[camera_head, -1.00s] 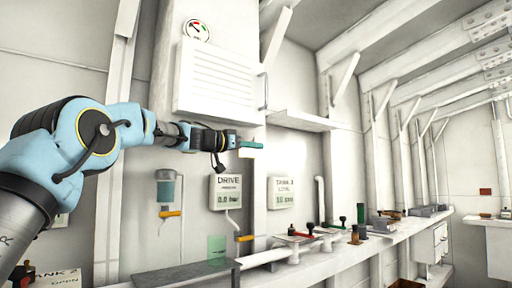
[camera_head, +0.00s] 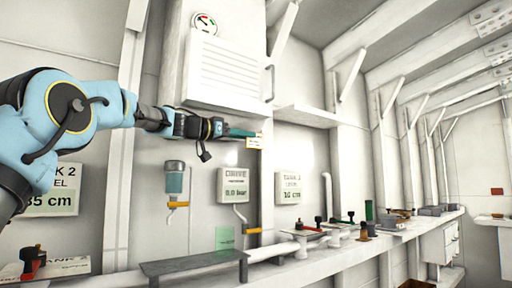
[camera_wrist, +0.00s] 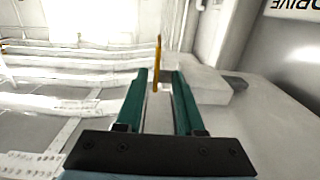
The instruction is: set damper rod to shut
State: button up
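My gripper (camera_head: 246,133), with green fingers, reaches to the right just below the white louvered box (camera_head: 228,72). A thin yellow-edged plate (camera_wrist: 157,62) stands upright between and beyond the fingertips in the wrist view, with gaps on both sides. In the head view a small pale tag (camera_head: 254,142) with tiny unreadable text shows at the fingertips; it seems to be the same piece. The fingers are apart. A slim vertical rod (camera_head: 270,82) runs along the box's right side. I cannot tell for certain which part is the damper rod.
A round gauge (camera_head: 204,23) tops the box. Below are the DRIVE readout (camera_head: 233,185), a tank readout (camera_head: 288,187) and an orange-handled tap (camera_head: 178,204). A grey shelf (camera_head: 190,263) and a bench with several valves (camera_head: 320,238) run along the wall.

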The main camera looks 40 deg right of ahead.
jog(key=shift+w+a+b, duration=0.1)
jog(key=shift+a+b, duration=0.6)
jog(key=shift+a, duration=1.3)
